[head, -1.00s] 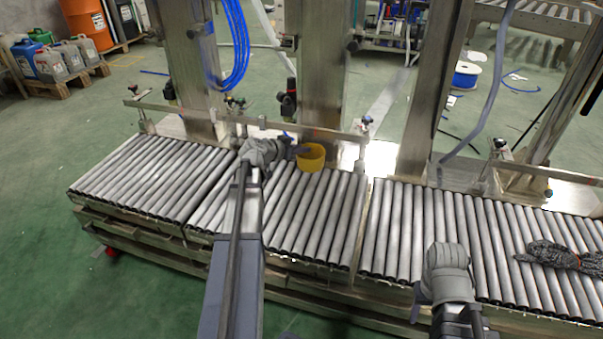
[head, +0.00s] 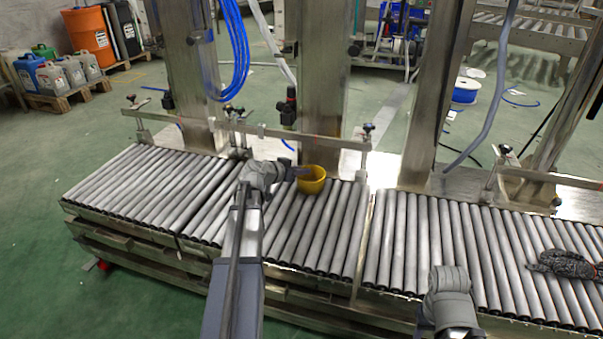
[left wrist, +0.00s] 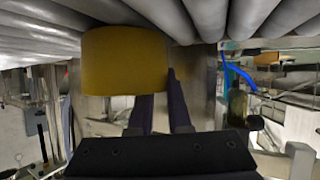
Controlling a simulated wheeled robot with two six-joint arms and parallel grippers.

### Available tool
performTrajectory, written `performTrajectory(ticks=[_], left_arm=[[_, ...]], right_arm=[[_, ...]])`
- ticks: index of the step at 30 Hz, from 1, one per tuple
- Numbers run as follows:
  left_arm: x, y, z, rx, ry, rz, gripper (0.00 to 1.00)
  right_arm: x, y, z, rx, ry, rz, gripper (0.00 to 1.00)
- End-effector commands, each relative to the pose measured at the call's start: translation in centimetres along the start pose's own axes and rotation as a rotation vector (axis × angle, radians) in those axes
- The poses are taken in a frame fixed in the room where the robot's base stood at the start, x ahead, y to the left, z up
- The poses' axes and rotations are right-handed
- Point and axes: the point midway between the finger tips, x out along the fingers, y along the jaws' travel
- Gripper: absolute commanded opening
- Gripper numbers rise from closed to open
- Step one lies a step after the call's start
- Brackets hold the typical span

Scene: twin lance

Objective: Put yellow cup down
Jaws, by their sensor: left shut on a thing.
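The yellow cup (head: 312,183) is upright at the far part of the roller conveyor (head: 285,240), left of the middle of the head view. My left gripper (head: 301,172) reaches it from the left and is shut on its wall. In the left wrist view the cup (left wrist: 123,62) is close up against the rollers, with the two dark fingers (left wrist: 163,100) at its edge. I cannot tell whether its base touches the rollers. My right arm is at the lower right; its gripper does not show.
A dark knitted glove (head: 565,263) lies on the rollers at the far right. A metal guide rail (head: 300,137) and steel posts (head: 325,90) stand behind the cup. The rollers left of my left arm and between the arms are bare.

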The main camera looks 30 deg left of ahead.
Motion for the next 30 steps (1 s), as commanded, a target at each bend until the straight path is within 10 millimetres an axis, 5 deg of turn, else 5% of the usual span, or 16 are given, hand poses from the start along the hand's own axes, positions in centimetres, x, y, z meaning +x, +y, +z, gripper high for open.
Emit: performTrajectory(ticks=[2,3,10,20,30], left_arm=[[0.1,0.0,0.3,0.000,0.000,0.000,0.00],[0.1,0.0,0.1,0.000,0.000,0.000,0.21],[0.1,0.0,0.1,0.000,0.000,0.000,0.47],[-0.3,0.0,-0.1,-0.001,0.000,0.000,0.47],[-6.9,0.2,-0.3,-0.003,0.001,-0.003,0.47]], right_arm=[[0.3,0.0,0.0,0.000,0.000,0.000,0.50],[0.1,0.0,0.0,0.000,0.000,0.000,0.50],[0.1,0.0,0.0,0.000,0.000,0.000,0.50],[-0.3,0.0,0.0,0.000,0.000,0.000,0.50],[-3.3,0.3,0.2,0.000,0.000,0.000,0.50]])
